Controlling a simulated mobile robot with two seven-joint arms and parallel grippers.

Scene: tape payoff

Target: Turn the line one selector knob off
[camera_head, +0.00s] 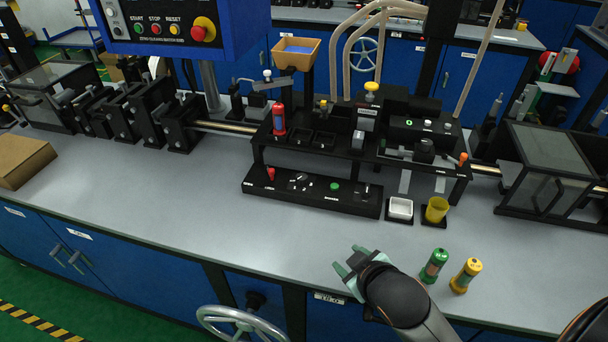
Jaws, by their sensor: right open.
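The low black control panel (312,194) runs along the front of the machine on the bench. It carries a red knob (271,174), dark selector-type controls (300,181), a green button (334,186) and another small control (365,191) at its right. The labels are too small to read, so I cannot tell which is the line one selector or how it is turned. My right gripper (347,260) is open and empty, over the front of the bench, below and apart from the panel. My left gripper is not in view.
A white dish (401,207) and a yellow cup (437,209) stand right of the panel. A green canister (434,265) and a yellow canister (466,275) stand right of my right gripper.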

